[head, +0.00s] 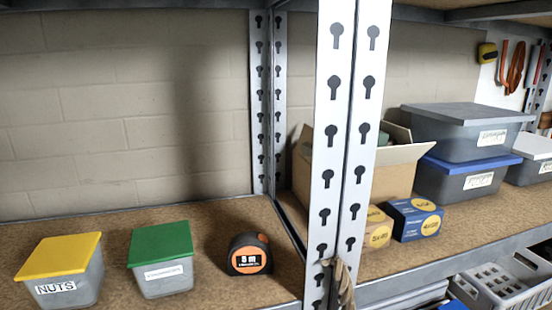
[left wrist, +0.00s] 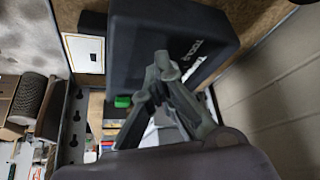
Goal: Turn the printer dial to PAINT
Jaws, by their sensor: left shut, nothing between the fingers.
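My left gripper (left wrist: 160,66) shows in the left wrist view. Its fingers are shut together and hold nothing. A dark case (left wrist: 180,38) with small pale lettering on its side is behind the fingertips; I cannot tell whether they touch it. I cannot make out a printer, a dial or the word PAINT in either view. Neither gripper shows in the head view.
In the head view a yellow-lidded NUTS bin (head: 62,270), a green-lidded bin (head: 162,260) and a tape measure (head: 249,255) stand on a shelf.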

